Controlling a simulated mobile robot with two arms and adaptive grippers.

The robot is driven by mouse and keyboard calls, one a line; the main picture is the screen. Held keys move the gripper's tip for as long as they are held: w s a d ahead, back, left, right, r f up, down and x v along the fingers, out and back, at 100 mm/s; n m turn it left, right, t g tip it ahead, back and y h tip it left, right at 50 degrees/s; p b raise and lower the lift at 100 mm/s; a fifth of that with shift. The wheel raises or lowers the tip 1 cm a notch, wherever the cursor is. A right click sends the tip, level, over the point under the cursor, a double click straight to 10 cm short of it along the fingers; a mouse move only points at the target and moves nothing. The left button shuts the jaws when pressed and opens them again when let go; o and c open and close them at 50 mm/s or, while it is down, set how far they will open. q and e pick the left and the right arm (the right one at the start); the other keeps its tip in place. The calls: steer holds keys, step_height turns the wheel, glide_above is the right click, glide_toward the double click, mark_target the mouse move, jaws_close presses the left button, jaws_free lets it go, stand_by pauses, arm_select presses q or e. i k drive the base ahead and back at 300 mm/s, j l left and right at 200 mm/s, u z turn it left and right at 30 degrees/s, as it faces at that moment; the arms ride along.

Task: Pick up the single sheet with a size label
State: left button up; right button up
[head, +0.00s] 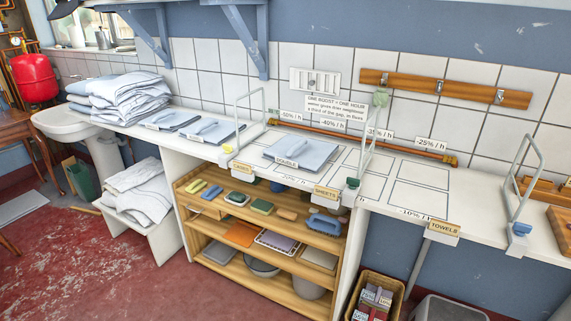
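A folded pale blue-grey sheet (318,151) lies flat on the white counter behind the SHEETS sign. A white label reading DOUBLE is at its front edge. Two more flat folded pieces lie farther left on the counter: one (172,117) near the tall linen pile and one (226,127) to its right. Each has a pale raised band on top and a small white label at its front edge. The writing on these two labels is too small to read, so I cannot tell which is a single. Neither of my grippers is in view.
Wire dividers (520,165) stand up from the counter (480,200). Outlined spaces right of the DOUBLE sheet are empty. Tall folded linen piles (128,95) stand at the left. A wooden shelf unit (330,243) with soaps and trays is below. Red floor (100,270) is open in front.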

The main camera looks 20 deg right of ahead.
mark_target(170, 120)
steer(key=z, duration=0.55)
steer(key=i+j+z, duration=0.25)
steer(key=j+z, duration=0.25)
steer(key=i+j+z, duration=0.25)
steer(key=j, duration=0.25)
steer(key=j+z, duration=0.25)
steer(key=k+j, duration=0.05)
steer(key=j, duration=0.05)
